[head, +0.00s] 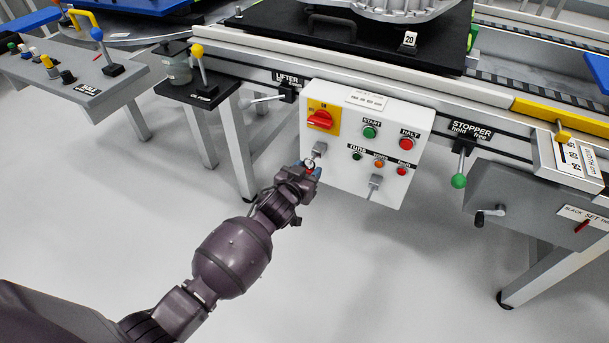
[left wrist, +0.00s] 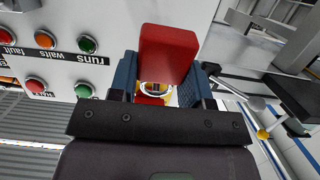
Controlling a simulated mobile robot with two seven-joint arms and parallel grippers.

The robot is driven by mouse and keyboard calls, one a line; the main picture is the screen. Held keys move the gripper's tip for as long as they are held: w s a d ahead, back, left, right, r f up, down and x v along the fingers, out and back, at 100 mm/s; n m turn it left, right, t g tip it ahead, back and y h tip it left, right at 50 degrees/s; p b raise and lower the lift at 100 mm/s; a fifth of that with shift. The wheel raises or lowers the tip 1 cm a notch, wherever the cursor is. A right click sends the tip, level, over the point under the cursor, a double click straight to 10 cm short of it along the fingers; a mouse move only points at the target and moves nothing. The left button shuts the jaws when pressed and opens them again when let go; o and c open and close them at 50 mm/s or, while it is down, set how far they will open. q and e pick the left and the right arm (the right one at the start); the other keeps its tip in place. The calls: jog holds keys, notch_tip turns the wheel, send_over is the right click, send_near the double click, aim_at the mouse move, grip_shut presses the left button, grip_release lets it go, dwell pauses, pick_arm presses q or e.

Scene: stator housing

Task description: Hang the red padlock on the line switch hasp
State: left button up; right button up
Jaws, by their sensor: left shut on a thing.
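My left gripper (head: 312,170) is shut on the red padlock (left wrist: 167,52), its blue fingers on both sides of the body. The padlock's pale shackle (left wrist: 155,88) points toward the yellow and red switch in the left wrist view. In the head view the padlock is mostly hidden by the gripper. The line switch (head: 321,119) is a red handle on a yellow plate. A grey hasp (head: 319,149) sits below it, just above my gripper. I cannot tell whether the shackle touches the hasp. My right gripper is out of view.
The white box (head: 345,172) also carries start and halt buttons, lamps and a second grey fitting (head: 376,183) at its lower edge. A lifter lever (head: 268,99) sticks out left of it. A green-knobbed stopper lever (head: 459,180) hangs to the right. The floor below is clear.

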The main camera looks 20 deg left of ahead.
pick_arm(q)
jog(key=shift+w, duration=0.75)
jog(key=shift+w+f, duration=0.25)
jog(key=shift+f, duration=0.15)
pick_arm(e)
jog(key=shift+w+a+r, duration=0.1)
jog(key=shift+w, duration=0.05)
pick_arm(q)
jog(key=o, duration=1.1)
jog(key=shift+c, duration=0.2)
jog(key=shift+s+r, duration=0.2)
jog(key=shift+s, duration=0.1)
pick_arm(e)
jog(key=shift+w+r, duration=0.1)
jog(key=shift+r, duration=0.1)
pick_arm(q)
jog(key=shift+p+v, duration=0.4)
jog(key=shift+v, duration=0.5)
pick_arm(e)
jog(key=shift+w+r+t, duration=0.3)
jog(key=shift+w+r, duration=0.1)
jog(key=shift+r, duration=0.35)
pick_arm(q)
jog(key=shift+s+r+p, duration=0.1)
jog(key=shift+s+p, duration=0.25)
jog(key=shift+s, duration=0.3)
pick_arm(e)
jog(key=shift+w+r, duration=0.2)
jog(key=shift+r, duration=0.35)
